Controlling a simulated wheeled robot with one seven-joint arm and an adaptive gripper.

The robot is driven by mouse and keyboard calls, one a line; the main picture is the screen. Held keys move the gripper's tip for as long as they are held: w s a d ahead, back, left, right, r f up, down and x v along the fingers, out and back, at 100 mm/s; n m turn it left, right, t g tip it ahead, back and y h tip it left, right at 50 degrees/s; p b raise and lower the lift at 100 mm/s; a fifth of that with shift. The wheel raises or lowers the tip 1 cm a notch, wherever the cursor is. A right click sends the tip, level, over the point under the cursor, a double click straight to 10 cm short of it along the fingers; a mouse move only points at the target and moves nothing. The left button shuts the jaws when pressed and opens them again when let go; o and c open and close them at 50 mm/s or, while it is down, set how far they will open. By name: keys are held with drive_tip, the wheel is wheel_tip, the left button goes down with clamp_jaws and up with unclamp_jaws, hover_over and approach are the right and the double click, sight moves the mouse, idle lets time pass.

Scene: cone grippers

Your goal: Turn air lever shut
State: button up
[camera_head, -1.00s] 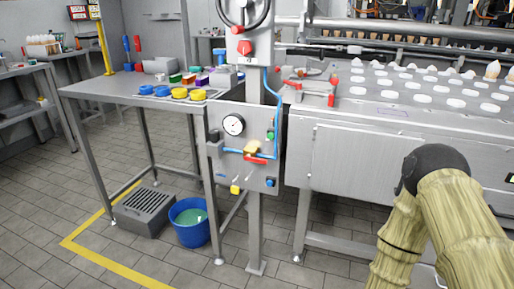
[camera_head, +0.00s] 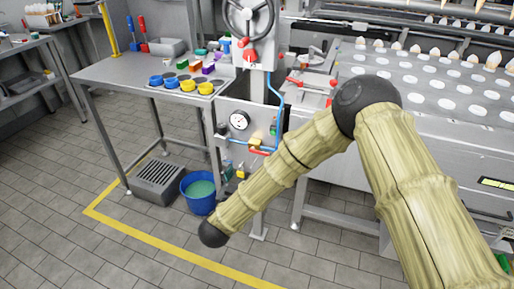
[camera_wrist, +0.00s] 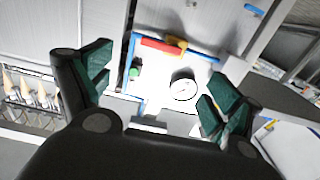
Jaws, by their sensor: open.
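The air panel (camera_head: 228,118) is a grey box with a round white gauge (camera_head: 238,121) and a blue air pipe. A red lever (camera_head: 259,152) with a yellow valve block (camera_head: 254,143) sits on the pipe low on the panel, beside my arm. The wrist view shows the panel upside down, with the red lever (camera_wrist: 160,47), yellow block (camera_wrist: 178,43) and gauge (camera_wrist: 184,85). The lever lies roughly along the blue pipe. My gripper (camera_wrist: 160,88) has its green-padded fingers spread and nothing between them. The panel appears beyond them. My gripper is not visible in the head view.
A steel table (camera_head: 120,75) with blue and yellow cups stands left of the panel. Below are a grey grated box (camera_head: 158,178) and a blue bucket (camera_head: 201,190). A machine with cone trays (camera_head: 450,88) stands at right. A handwheel (camera_head: 249,12) is above the panel.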

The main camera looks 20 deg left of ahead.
sight(259, 152)
drive_tip(key=w, duration=1)
drive_tip(key=shift+w+d+r, duration=0.1)
drive_tip(key=shift+w+r, duration=0.05)
drive_tip(key=shift+w, duration=0.25)
drive_tip(key=c, duration=1)
